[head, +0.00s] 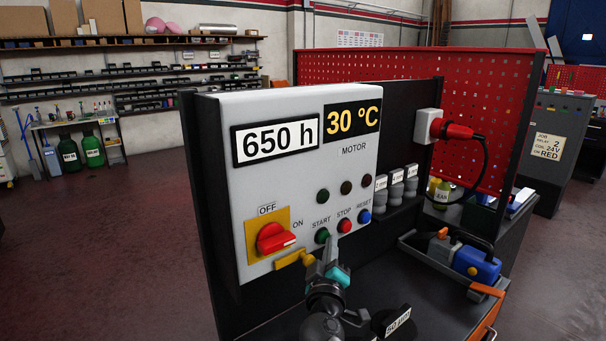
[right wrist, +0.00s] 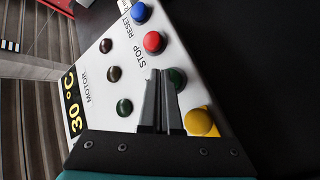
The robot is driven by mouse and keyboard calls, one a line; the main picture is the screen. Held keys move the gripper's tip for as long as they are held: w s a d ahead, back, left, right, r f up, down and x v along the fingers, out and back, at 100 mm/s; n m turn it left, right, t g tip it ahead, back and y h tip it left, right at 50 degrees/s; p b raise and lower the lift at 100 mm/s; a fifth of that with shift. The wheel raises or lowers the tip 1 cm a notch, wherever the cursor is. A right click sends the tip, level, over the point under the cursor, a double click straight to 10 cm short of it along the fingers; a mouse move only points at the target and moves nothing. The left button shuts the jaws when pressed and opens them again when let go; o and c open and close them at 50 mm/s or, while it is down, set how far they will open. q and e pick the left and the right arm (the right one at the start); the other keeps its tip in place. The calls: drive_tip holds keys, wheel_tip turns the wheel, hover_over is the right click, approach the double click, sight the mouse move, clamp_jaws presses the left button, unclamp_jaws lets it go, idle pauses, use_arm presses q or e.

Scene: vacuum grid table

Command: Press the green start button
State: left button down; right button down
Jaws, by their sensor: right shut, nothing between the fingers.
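My left gripper is not in view.
The red stop button (head: 344,226) and blue reset button (head: 364,216) are close by on the right. A red rotary switch (head: 274,238) on a yellow plate points toward ON. A yellow piece (head: 291,258) sticks out near the gripper. Three dark lamps sit above the buttons.

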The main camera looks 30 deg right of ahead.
drive_tip(key=shift+w, duration=0.2)
idle(0.5)
drive_tip(key=shift+w+b, duration=0.25)
drive_tip(key=shift+b, duration=0.1)
drive_tip(key=shift+s, duration=0.35)
drive_tip(key=s+p, duration=0.1)
drive_tip(key=s, duration=0.5)
drive_tip(key=shift+d, duration=0.2)
idle(1.0)
